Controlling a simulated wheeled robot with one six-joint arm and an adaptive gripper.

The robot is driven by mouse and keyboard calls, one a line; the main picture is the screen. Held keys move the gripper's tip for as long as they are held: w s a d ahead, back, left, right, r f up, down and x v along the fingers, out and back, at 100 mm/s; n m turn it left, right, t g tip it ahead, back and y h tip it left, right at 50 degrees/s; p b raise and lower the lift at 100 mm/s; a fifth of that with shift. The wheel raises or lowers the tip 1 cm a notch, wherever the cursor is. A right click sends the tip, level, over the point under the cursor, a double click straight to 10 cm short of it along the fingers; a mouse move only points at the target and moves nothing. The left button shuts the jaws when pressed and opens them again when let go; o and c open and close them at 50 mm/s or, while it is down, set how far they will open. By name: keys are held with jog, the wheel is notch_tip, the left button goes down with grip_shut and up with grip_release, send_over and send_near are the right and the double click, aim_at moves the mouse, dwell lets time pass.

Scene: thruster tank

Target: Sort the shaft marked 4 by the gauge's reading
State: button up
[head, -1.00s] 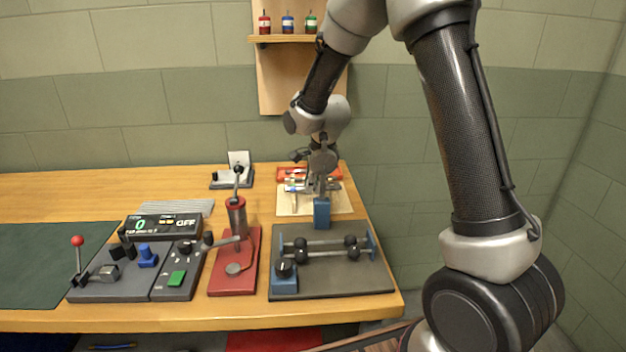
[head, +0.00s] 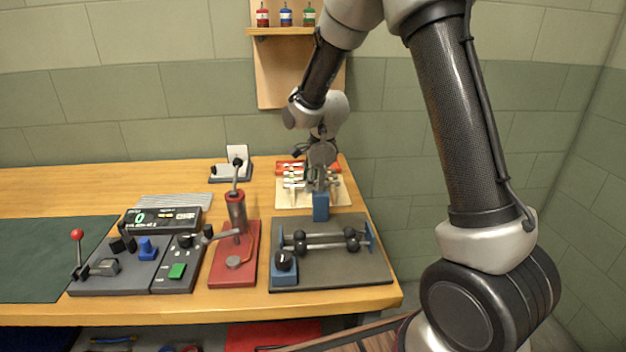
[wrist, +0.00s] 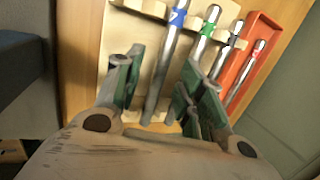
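Several metal shafts lie side by side on a cream rack in the wrist view. One has a blue band (wrist: 178,17), one a green band (wrist: 207,29), and another a dark band (wrist: 233,41). I cannot read a 4 on any. My gripper (wrist: 160,80) is open and empty, its green-padded fingers on either side of the blue-banded shaft's lower part; contact cannot be told. In the head view my gripper (head: 320,180) is small, over the rack (head: 342,194). The display (head: 162,219) shows a green 0; its other text is blurred.
A red tray (wrist: 250,65) with another shaft lies right of the rack. In front of the rack stand a grey fixture (head: 335,270) with blue supports, a red lever press (head: 235,262) and a control panel (head: 178,275). A dark green mat (head: 50,260) is bare at left.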

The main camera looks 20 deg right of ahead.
jog(key=v, duration=1.1)
jog(key=shift+s+r, duration=0.15)
jog(key=shift+r, duration=0.25)
jog(key=s+d+r+n, duration=0.4)
jog(key=s, duration=0.2)
jog(key=s+d+r+n, duration=0.4)
jog(key=s, duration=0.2)
jog(key=s+d+n, duration=0.2)
jog(key=s+n, duration=0.4)
jog(key=s, duration=0.3)
jog(key=s+d+n, duration=0.2)
jog(key=s+n, duration=0.3)
jog(key=s, duration=0.4)
jog(key=shift+s+d+r+n+t+h, duration=0.2)
jog(key=shift+s+d+n+t+h, duration=0.1)
jog(key=shift+d+n+t, duration=0.1)
